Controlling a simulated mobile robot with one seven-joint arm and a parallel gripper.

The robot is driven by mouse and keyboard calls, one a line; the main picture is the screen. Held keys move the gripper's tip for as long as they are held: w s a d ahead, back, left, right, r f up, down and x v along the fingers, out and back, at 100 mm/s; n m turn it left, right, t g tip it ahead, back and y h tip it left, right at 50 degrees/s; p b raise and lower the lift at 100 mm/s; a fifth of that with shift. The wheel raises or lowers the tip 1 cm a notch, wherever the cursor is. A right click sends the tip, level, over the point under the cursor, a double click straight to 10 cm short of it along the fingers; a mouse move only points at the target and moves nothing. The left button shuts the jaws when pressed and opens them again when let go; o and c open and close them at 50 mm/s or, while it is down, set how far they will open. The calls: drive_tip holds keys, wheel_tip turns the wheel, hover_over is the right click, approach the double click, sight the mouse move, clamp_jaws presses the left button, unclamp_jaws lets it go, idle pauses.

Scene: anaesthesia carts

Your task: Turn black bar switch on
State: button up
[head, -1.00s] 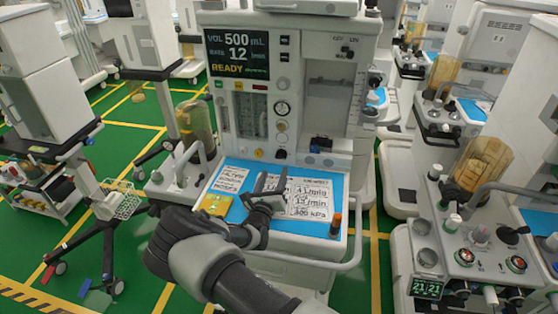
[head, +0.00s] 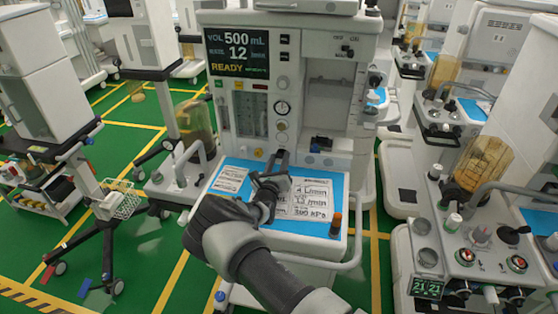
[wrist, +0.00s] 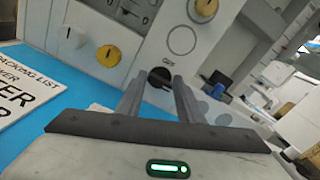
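My gripper (head: 280,156) points at the lower front panel of the middle anaesthesia machine (head: 345,150), above its blue work surface. In the wrist view its two fingers (wrist: 160,82) are apart, with nothing held between them. A round black control (wrist: 159,77) on the panel shows between the fingertips, under a small label. It looks like a dark bar or knob; whether the fingers touch it I cannot tell.
Yellow (wrist: 108,55) and white (wrist: 71,37) knobs sit left of the black control. More machines stand at both sides.

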drive_tip(key=c, duration=0.4)
drive_tip(key=m+p, duration=0.1)
drive_tip(key=m, duration=0.3)
drive_tip(key=shift+d, duration=0.1)
drive_tip(key=o, duration=1)
drive_tip(key=shift+o, duration=0.4)
drive_tip(key=shift+s, duration=0.1)
drive_tip(key=s+a, duration=0.1)
drive_tip(key=s, duration=0.4)
drive_tip(key=s+a, duration=0.1)
drive_tip(key=s, duration=0.5)
drive_tip(key=s+a, duration=0.1)
drive_tip(key=s, duration=0.5)
drive_tip(key=shift+a, duration=0.2)
